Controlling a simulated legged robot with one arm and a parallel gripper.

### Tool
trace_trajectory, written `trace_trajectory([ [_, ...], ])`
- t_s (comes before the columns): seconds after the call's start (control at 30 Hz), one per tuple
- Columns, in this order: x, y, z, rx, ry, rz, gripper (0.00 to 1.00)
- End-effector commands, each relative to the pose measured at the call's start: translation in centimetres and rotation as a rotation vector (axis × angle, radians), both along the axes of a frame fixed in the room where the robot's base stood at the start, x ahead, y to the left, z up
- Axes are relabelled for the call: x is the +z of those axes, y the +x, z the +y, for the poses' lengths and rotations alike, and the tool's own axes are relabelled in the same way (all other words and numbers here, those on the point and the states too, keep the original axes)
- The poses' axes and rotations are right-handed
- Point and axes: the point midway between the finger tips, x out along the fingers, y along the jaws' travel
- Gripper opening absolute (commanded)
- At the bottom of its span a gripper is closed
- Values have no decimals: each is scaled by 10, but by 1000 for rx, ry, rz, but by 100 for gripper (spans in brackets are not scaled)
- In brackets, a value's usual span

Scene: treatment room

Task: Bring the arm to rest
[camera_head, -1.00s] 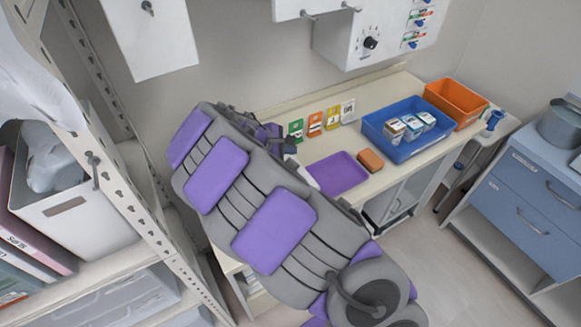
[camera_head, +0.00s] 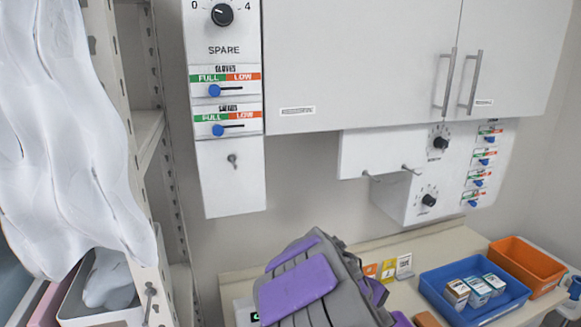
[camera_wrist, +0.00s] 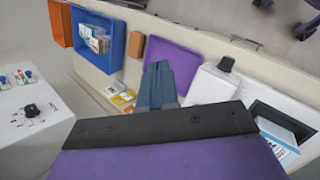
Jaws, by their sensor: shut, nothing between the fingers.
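My arm (camera_head: 300,287), grey with purple pads, shows at the bottom middle of the head view, in front of the counter. My gripper (camera_wrist: 158,72) shows in the wrist view as blue-grey fingers, shut together with nothing between them. It points over the counter, beside the purple tray (camera_wrist: 172,55). In the head view the gripper is hidden behind the arm.
A blue bin (camera_head: 455,312) with several small boxes and an orange bin (camera_head: 530,262) stand on the counter (camera_head: 440,243). Wall cabinets (camera_head: 355,60) and a control box (camera_head: 225,175) hang above. A shelf rack with white cloth (camera_head: 65,130) stands at left.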

Motion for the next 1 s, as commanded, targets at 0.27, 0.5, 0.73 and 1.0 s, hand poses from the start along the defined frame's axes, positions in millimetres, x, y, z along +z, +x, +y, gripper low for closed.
trace_trajectory([
  [0.27,24,-107,-12,-323,204,-64,0],
  [0.5,23,-197,10,-536,392,-61,0],
  [0.73,18,-271,45,-669,544,-23,0],
  [1.0,13,-308,67,-720,613,10,0],
])
